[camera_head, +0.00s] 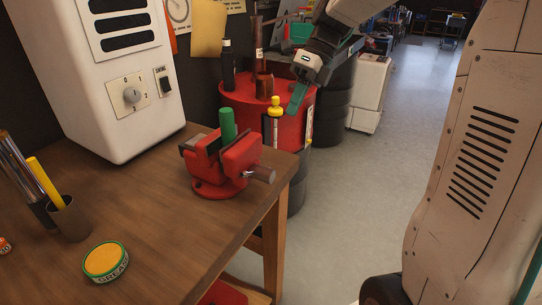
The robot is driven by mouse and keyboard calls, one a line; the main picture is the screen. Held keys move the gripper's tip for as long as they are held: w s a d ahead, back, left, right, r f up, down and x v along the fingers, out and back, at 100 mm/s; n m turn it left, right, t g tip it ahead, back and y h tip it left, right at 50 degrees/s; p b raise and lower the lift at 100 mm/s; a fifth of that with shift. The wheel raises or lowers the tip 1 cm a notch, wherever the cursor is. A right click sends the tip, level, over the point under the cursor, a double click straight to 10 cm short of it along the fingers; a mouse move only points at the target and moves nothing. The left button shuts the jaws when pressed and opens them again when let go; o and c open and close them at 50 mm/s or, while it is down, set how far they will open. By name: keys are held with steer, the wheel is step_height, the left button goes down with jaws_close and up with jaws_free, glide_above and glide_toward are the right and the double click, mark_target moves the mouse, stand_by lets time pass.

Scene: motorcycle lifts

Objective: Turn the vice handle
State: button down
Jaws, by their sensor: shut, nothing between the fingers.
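A red bench vice (212,181) stands near the right corner of the wooden bench. A green cylinder (228,124) stands upright at its jaws. A short grey-brown bar (262,174), which looks like the vice handle or screw end, sticks out from the vice's right side toward the bench edge. My gripper (295,104) is above and to the right of the vice, beyond it, in front of the red drum. Its teal fingers point down and left, are shut and empty, and are clear of the vice.
The wooden bench (160,220) holds a white machine (110,65), a cup with a yellow marker (48,180) and a grease tin (105,262). A yellow-capped bottle (274,124) stands behind the vice. A red drum (245,97) carries bottles. Floor (375,200) right of the bench is open.

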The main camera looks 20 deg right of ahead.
mark_target(263, 174)
steer(key=shift+m, duration=0.4)
steer(key=x, duration=1.3)
steer(key=shift+w+a+f, duration=0.15)
steer(key=shift+w+f, duration=0.1)
steer(key=shift+f, duration=0.2)
steer(key=shift+f+y, duration=0.1)
steer(key=shift+y, duration=0.2)
